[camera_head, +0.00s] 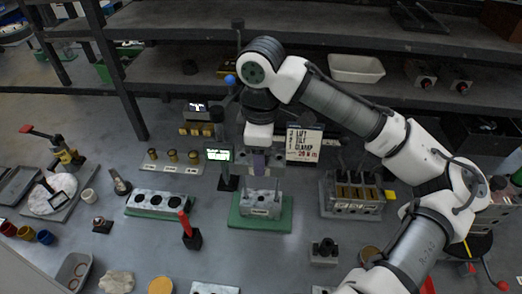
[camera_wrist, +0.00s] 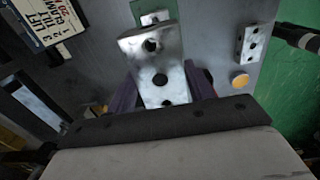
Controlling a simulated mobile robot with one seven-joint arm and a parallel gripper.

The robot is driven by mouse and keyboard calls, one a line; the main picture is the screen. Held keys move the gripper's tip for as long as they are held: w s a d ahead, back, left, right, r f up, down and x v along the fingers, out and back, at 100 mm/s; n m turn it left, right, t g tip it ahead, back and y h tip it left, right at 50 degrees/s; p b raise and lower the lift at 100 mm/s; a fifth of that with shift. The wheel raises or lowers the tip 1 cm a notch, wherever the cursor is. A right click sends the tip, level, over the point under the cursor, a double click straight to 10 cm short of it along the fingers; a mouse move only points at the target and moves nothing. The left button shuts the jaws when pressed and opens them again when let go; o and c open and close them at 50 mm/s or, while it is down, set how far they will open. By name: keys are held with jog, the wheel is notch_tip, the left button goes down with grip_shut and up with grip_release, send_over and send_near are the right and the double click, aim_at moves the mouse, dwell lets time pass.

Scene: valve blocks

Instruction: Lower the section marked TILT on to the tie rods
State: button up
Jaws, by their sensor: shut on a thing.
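My gripper (camera_head: 259,168) points down with purple fingers, shut on a grey metal section (camera_head: 274,162). In the wrist view the section (camera_wrist: 158,62) is a pale block with dark holes, between the fingers (camera_wrist: 163,97). No TILT mark can be read on it. Below it in the head view, a grey block (camera_head: 262,211) with a small label plate stands on a green base (camera_head: 240,222). Thin upright tie rods (camera_head: 277,186) rise from that block toward the held section. The section is above the block; whether the rods enter its holes cannot be told.
A lit display on a stand (camera_head: 218,156) is close left of the gripper. A red-handled tool (camera_head: 186,226) stands front left. A rack with brass parts (camera_head: 352,207) stands right, a holed block (camera_head: 161,203) left.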

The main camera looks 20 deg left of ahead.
jog(key=shift+f+b, duration=2.9)
jog(key=shift+f, duration=1.8)
jog(key=o, duration=1.4)
notch_tip(320, 180, up, 14)
jog(key=shift+f, duration=0.1)
